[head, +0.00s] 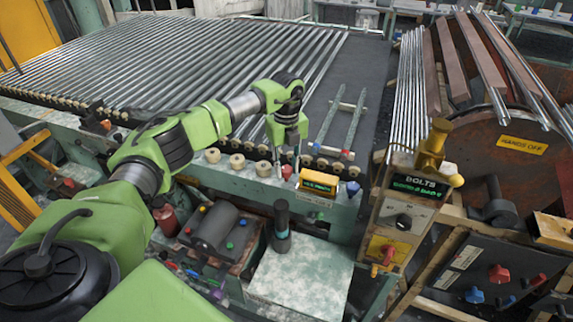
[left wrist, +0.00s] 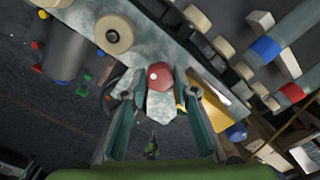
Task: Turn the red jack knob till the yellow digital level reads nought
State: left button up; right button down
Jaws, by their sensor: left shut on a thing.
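The red jack knob (head: 287,172) is on the pale green front rail of the tube bench. In the left wrist view the knob (left wrist: 159,74) shows as a red faceted head between my fingertips. My left gripper (head: 287,160) reaches down from above and is shut on the knob, one finger on each side. The yellow digital level (head: 319,183) sits on the rail just right of the knob. Its dark display is too small to read. In the left wrist view the level (left wrist: 212,112) lies right of the fingers, partly hidden by one. My right gripper is not in view.
Cream rollers (head: 237,162) line the rail left of the knob. A blue knob (head: 352,188) stands right of the level. A dark green-grey cylindrical tool (head: 282,225) stands below the rail. The BOLTS box (head: 405,205) and a rack of tubes are at the right.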

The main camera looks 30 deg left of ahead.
aim_at(286, 168)
pick_arm(q)
jog(key=n+p, duration=0.1)
jog(key=n, duration=0.2)
jog(key=n+p, duration=0.1)
jog(key=n, duration=0.2)
jog(key=shift+w+r+n, duration=0.1)
jog(key=shift+r+n, duration=0.1)
jog(key=shift+n, duration=0.1)
jog(key=n+p, duration=0.2)
jog(key=n, duration=0.3)
jog(key=shift+f, duration=0.1)
jog(key=shift+a+n, duration=0.1)
jog(key=shift+n, duration=0.3)
jog(key=o, duration=1.1)
jog(key=shift+f, duration=0.1)
notch_tip(286, 168, up, 12)
jog(key=shift+r, duration=0.1)
